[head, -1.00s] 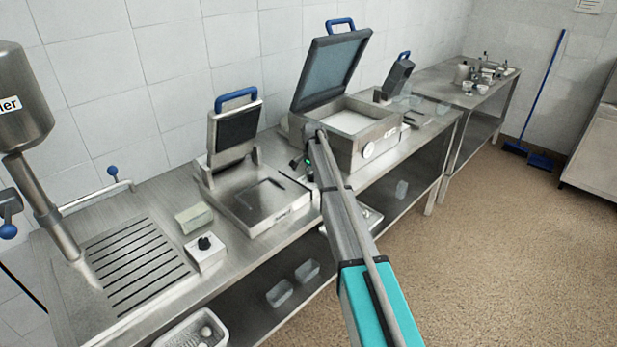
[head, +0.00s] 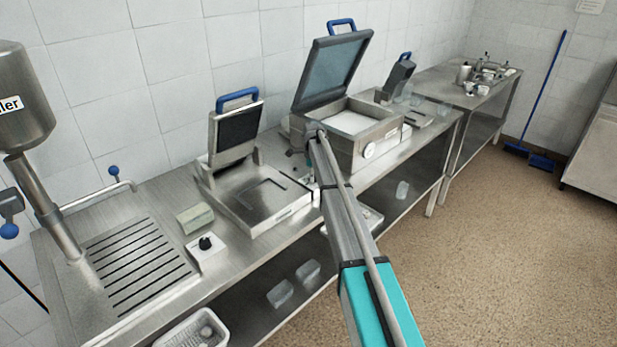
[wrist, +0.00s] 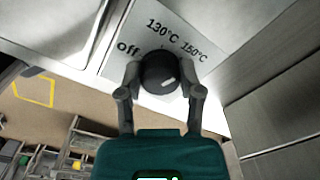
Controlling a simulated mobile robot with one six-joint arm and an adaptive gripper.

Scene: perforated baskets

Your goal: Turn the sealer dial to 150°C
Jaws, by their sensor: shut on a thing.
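The black dial (wrist: 159,72) sits on a white panel (wrist: 200,22) in the wrist view, with "off", "130°C" and "150°C" printed around its far side. A short white mark shows on the dial's face, right of and below its middle; I cannot tell which label it lines up with. My gripper (wrist: 162,78) is shut on the dial, one finger on each side. In the head view, my gripper's end is beside the open-lidded sealer (head: 383,132), mostly hidden by my arm; the dial it holds is hidden there.
A smaller open press (head: 262,208) stands left of my gripper. A separate white box with a black knob (head: 207,250) sits at the bench's front edge. The steel bench (head: 150,190) has a drain grille at left.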

